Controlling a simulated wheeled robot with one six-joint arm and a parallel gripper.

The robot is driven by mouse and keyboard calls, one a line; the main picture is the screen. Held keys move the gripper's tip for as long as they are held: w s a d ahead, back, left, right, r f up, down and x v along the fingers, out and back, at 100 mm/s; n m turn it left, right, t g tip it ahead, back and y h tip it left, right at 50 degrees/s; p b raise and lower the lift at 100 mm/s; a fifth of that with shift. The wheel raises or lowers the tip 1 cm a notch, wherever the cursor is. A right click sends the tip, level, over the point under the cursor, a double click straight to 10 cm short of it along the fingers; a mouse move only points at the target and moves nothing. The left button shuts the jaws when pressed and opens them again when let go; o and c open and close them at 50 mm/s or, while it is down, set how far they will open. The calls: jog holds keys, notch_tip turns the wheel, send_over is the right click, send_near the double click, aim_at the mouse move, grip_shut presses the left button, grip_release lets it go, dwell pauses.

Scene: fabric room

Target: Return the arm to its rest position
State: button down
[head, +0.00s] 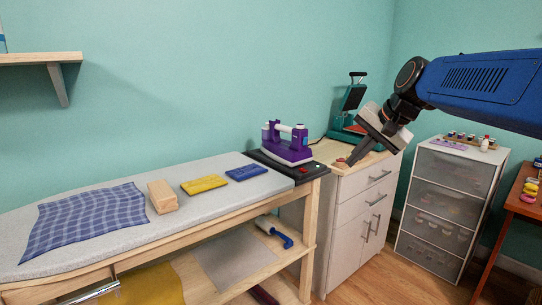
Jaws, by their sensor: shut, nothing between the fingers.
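My blue arm (485,82) reaches in from the upper right of the head view. My gripper (352,160) points down and to the left, in front of the wooden top of the white cabinet (350,208). Its fingers look closed together, with nothing seen between them. Whether the fingertips touch the cabinet top cannot be told. The arm and gripper hide part of the cabinet top and part of the green heat press (352,100) behind.
A padded table (120,245) at left bears a checked cloth (80,218), a wooden block (162,196), a yellow cloth (204,184), a blue cloth (245,173) and a purple iron (288,145). A drawer unit (440,205) and a red-brown table (520,205) stand at right.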

jog(key=s+d+f+n+h, duration=0.2)
jog(key=s+f+n, duration=0.2)
jog(key=s+f, duration=0.7)
jog(key=s+d+f+n+g+h, duration=0.1)
jog(key=s+d+f+n, duration=0.1)
jog(key=s+f, duration=1)
jog(key=s+n, duration=0.1)
jog(key=s, duration=0.5)
jog(key=shift+s+d+n+h, duration=0.25)
jog(key=shift+d+n+h, duration=0.05)
jog(key=shift+n+h, duration=0.1)
